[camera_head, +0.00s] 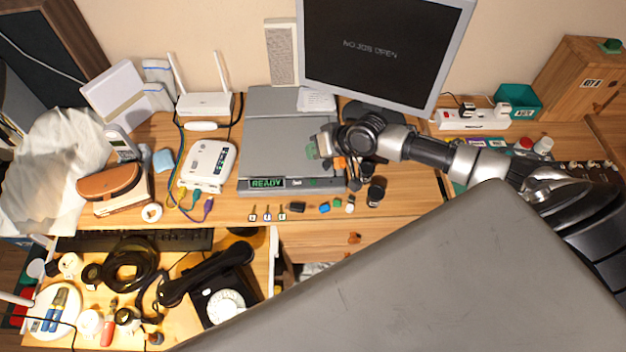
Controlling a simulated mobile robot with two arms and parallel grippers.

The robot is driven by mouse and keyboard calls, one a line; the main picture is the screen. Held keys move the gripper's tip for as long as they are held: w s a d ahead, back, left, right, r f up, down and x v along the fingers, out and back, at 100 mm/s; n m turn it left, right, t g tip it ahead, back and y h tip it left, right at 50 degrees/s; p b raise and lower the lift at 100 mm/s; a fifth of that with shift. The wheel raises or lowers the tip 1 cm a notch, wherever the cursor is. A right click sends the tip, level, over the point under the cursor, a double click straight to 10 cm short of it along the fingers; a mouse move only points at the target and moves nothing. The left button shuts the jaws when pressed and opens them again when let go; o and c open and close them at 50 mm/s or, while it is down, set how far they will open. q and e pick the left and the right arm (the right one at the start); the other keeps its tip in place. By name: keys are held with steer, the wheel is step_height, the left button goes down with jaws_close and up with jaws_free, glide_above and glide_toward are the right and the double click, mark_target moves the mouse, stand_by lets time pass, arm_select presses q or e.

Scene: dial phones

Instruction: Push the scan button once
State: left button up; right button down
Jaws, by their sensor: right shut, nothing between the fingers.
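The grey flatbed scanner (270,140) lies on the wooden desk in the head view. Its front strip carries a lit green display (267,183) reading READY. A small "Scan" label (297,184) is right of the display, with a small green spot (313,182) beside it that looks like the scan button. My right gripper (320,147) is shut and empty, over the scanner's right part, behind the front strip. I cannot tell whether it touches the lid. My left gripper is not in view.
A monitor (385,50) reading NO JOB OPEN stands behind. Small dark objects (376,190) crowd the scanner's right side. Several small keys and blocks (325,208) lie in front. A white device (209,163) with cables stands left. A black dial phone (222,285) sits front left.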

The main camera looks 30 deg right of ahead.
steer(key=shift+f, duration=0.15)
steer(key=b, duration=0.7)
glide_above(315, 180)
step_height(315, 180, down, 7)
steer(key=shift+r, duration=0.1)
steer(key=shift+f+b, duration=0.55)
steer(key=shift+f, duration=0.3)
steer(key=shift+f, duration=0.15)
stand_by(0.7)
steer(key=shift+f, duration=0.25)
steer(key=shift+a+f+b, duration=0.1)
steer(key=shift+f+b, duration=0.25)
steer(key=shift+f, duration=0.05)
stand_by(0.6)
steer(key=shift+r+p, duration=0.8)
steer(key=shift+p, duration=0.05)
steer(key=shift+r, duration=0.1)
